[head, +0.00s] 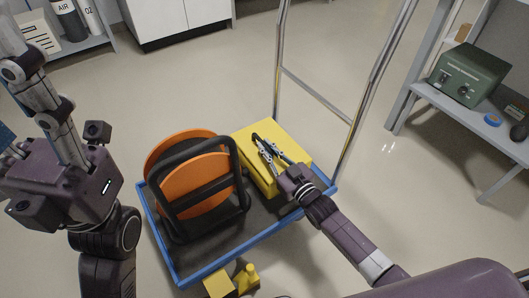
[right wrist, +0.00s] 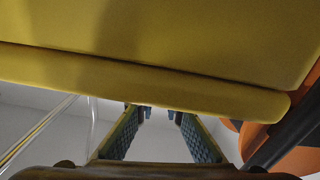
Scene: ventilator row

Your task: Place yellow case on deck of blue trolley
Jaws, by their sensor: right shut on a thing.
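The yellow case (head: 297,140) is over the back right part of the blue trolley's dark deck (head: 223,238), inside its blue rim, near the chrome handle. I cannot tell whether its underside touches the deck. My right gripper (head: 268,150) reaches over the top of the case from the front right and is shut on it. The grip point itself is hard to see. In the right wrist view, the yellow case (right wrist: 170,45) fills the upper part, with the two fingers (right wrist: 150,125) below it. Of my left arm only links show at the left; its fingertips are not visible.
An orange-and-black round item (head: 190,180) in a black frame fills the left of the deck, close beside the case. The trolley's chrome handle (head: 317,95) rises behind. A shelf with a green device (head: 468,75) stands at right. Yellow parts (head: 246,277) show at the front.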

